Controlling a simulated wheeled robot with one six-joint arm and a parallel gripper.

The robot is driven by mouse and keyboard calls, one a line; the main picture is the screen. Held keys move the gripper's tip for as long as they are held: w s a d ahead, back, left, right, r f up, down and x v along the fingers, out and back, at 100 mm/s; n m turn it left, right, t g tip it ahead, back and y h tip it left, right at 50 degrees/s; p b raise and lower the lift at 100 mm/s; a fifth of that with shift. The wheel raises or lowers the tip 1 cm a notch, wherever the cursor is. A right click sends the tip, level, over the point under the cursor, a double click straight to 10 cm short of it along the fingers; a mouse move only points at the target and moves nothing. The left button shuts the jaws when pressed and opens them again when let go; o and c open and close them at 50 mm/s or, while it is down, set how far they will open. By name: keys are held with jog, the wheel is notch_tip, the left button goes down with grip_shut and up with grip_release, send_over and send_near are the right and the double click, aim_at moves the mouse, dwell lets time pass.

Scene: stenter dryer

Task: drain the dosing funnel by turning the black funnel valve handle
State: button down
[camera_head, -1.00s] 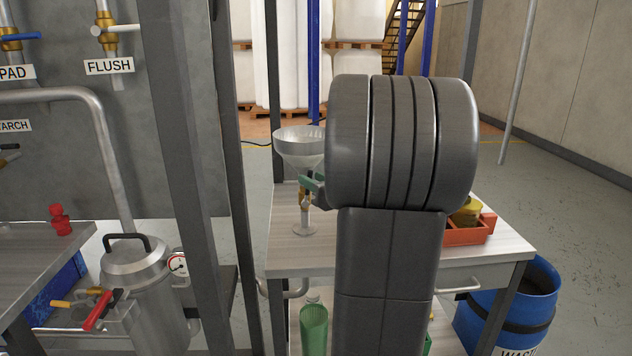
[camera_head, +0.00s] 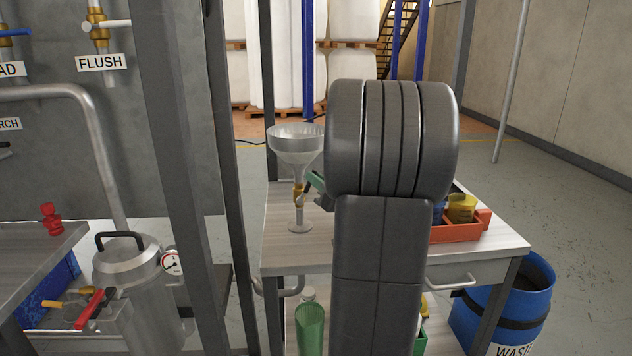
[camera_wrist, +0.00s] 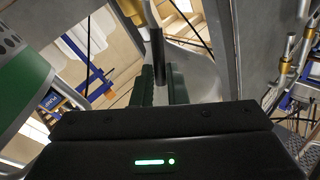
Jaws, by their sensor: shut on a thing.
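The dosing funnel (camera_head: 296,150) is a grey metal cone standing upright over the bench, with a brass valve (camera_head: 298,194) on its stem. My gripper (camera_head: 315,184), with green fingers, is at the right side of this valve. My own dark arm hides much of what lies behind it. In the wrist view the black funnel valve handle (camera_wrist: 157,48) runs down between the dark green fingers of my gripper (camera_wrist: 160,75), which are shut on it. The handle is mostly hidden in the head view, so its exact angle cannot be told there.
The funnel's foot is on a light bench (camera_head: 285,255). An orange tray (camera_head: 455,233) with a yellow item is at right. A green bottle (camera_head: 309,325) stands below. A blue waste drum (camera_head: 525,300) is at right. A dark post (camera_head: 175,150) and steel pot (camera_head: 130,260) are at left.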

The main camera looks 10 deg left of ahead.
jog(key=c, duration=1.4)
grip_release()
jog(key=shift+c, duration=0.2)
jog(key=shift+d, duration=0.1)
jog(key=v, duration=1.3)
jog(key=shift+s+d, duration=0.2)
jog(key=shift+s, duration=0.1)
